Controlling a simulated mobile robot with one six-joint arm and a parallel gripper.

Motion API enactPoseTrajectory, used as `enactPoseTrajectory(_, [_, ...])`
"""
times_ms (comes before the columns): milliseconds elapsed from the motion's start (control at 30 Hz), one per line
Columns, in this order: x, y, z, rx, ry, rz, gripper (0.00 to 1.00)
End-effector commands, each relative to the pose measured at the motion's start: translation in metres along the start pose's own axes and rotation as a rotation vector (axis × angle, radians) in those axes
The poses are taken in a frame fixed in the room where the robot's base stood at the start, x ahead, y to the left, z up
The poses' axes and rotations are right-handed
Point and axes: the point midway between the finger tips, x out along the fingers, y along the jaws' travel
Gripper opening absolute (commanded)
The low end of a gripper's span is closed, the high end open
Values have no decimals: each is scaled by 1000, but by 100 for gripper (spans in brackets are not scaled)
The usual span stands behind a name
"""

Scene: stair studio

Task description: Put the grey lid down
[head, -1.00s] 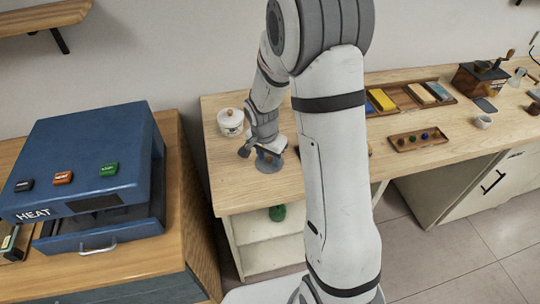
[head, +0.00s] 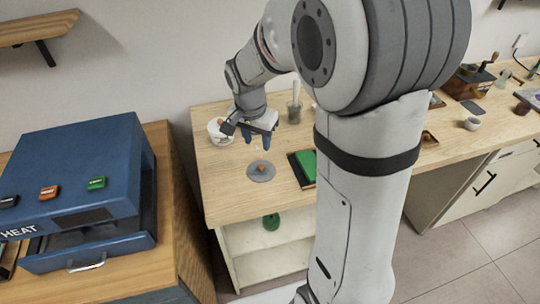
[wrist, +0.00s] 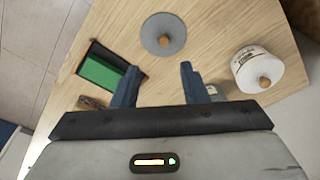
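The grey lid (head: 261,172) is a flat round disc with a small brown knob, lying on the wooden table near its left front part. In the wrist view the grey lid (wrist: 164,34) lies beyond my fingertips, with bare wood around it. My gripper (head: 257,138) is above and behind the lid in the head view, apart from it. In the wrist view my gripper (wrist: 158,80) shows two blue fingers spread wide with nothing between them.
A white lidded jar (wrist: 258,70) with a brown knob stands near the lid; it is partly behind my gripper in the head view (head: 221,132). A green block in a dark tray (head: 304,167) lies right of the lid. A blue heater (head: 75,190) stands at left.

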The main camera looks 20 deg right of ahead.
Motion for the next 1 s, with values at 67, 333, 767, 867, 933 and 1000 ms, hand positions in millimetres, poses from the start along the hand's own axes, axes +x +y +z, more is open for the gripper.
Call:
enactPoseTrajectory(67, [-18,14,8,-55,8,-20,40])
enactPoseTrajectory(333, [-73,85,60,-394,57,-102,40])
enactPoseTrajectory(767, [-90,144,114,-727,130,-160,40])
enactPoseTrajectory(867, [-90,145,115,-735,131,-160,40])
enactPoseTrajectory(933, [-90,145,115,-735,130,-160,40])
enactPoseTrajectory(1000, [-90,145,114,-735,130,-160,40])
